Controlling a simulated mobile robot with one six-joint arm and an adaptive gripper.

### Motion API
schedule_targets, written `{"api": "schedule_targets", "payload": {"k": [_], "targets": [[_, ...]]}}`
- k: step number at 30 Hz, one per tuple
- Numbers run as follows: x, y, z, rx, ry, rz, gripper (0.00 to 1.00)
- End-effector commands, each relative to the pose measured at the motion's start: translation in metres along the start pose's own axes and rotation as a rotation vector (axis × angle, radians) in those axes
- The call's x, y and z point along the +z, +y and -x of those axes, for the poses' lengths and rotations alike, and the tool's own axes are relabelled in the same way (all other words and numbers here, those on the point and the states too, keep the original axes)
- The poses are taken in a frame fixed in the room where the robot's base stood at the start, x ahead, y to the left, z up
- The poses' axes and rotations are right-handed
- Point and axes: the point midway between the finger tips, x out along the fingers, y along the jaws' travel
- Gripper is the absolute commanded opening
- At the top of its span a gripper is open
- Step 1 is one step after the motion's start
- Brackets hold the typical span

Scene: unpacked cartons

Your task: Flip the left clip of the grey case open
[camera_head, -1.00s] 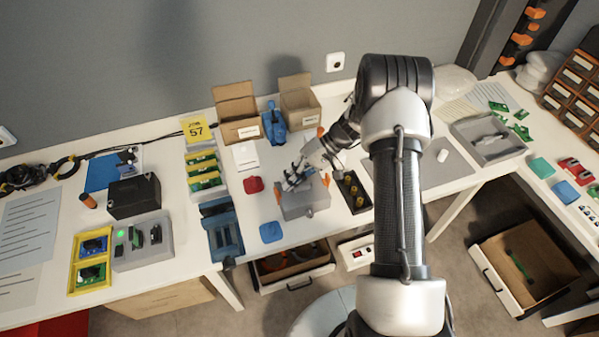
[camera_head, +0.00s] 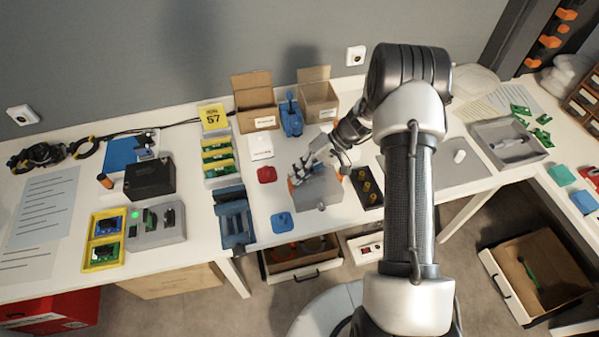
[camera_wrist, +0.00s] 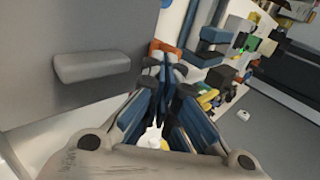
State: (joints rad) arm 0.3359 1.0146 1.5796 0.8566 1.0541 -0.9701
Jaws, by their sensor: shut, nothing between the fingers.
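The grey case (camera_head: 322,191) lies on the white bench in the head view, left of my arm. Its left clip (camera_head: 291,184) is a small orange piece at the case's left edge, partly hidden by my gripper. The right clip (camera_head: 342,172) shows orange at the other side. My gripper (camera_head: 298,177) is shut and empty at the left edge of the case. In the wrist view my blue-padded fingers (camera_wrist: 165,68) point at the orange left clip (camera_wrist: 157,46), beside the grey case (camera_wrist: 50,95). Contact and the clip's exact angle are unclear.
A blue tray (camera_head: 236,222) stands left of the case, with a red piece (camera_head: 267,174) and a blue piece (camera_head: 282,222) between. A dark tray (camera_head: 368,190) is close on the right. Two open cartons (camera_head: 256,112) stand behind. Bench front is clear below the case.

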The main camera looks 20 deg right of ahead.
Motion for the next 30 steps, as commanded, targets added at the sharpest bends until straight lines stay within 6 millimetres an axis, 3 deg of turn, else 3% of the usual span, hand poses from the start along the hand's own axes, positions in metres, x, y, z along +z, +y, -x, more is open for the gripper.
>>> {"api": "schedule_targets", "payload": {"k": [14, 30], "targets": [[0.0, -0.011, -0.003, 0.124, -0.002, 0.003, 0.0], [0.0, -0.04, -0.026, 0.573, -0.003, 0.012, 0.0]]}}
